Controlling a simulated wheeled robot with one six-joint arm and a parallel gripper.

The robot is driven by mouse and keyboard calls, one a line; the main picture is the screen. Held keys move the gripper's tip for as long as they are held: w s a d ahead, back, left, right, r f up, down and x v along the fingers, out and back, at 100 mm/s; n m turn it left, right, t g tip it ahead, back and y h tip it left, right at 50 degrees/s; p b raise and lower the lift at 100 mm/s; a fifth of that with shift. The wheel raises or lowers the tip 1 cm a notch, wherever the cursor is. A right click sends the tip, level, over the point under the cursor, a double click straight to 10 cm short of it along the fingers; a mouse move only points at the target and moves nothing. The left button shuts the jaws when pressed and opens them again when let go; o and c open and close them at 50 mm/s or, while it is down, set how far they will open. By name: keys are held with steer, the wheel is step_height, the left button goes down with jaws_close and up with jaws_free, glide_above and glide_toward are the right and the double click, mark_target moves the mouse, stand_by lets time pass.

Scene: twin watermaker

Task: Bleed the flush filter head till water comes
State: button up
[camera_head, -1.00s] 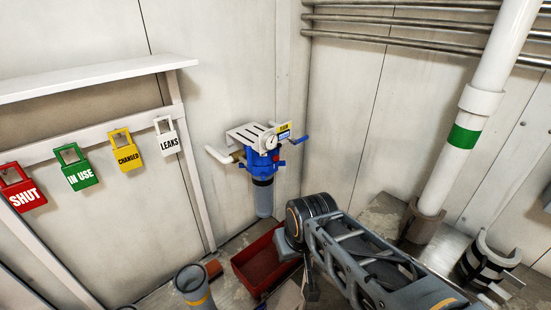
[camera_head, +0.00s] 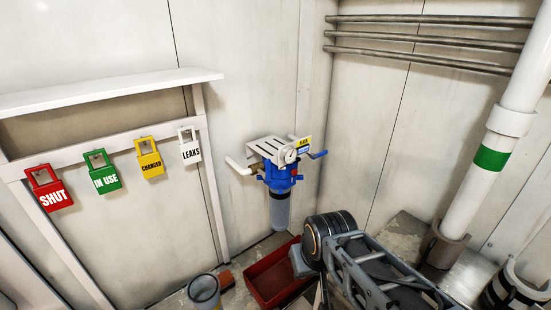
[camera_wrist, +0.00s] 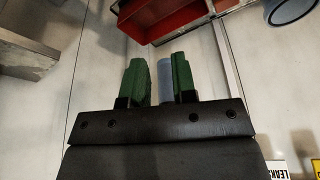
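The flush filter has a blue head (camera_head: 277,182) on the corner wall, under a white slotted bracket (camera_head: 268,147). A round gauge (camera_head: 289,155), a small red part (camera_head: 294,172) and a blue lever (camera_head: 319,154) sit on it. A grey-blue bowl (camera_head: 280,212) hangs below. No water shows. In the wrist view my gripper (camera_wrist: 157,78) has two green fingers spread apart, with no held thing visible. A pale blue cylinder, apparently the bowl (camera_wrist: 164,72), shows beyond the gap; whether it is between the fingers, I cannot tell. The head view does not clearly show my fingertips.
A red bin (camera_head: 274,286) stands on the floor below the filter, beside a grey cylinder (camera_head: 204,291). Tags reading SHUT (camera_head: 51,193), IN USE (camera_head: 104,176), CHANGED (camera_head: 150,163) and LEAKS (camera_head: 190,150) hang at left. A white pipe (camera_head: 480,180) stands at right.

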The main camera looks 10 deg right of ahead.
jaws_close()
stand_by(1.9)
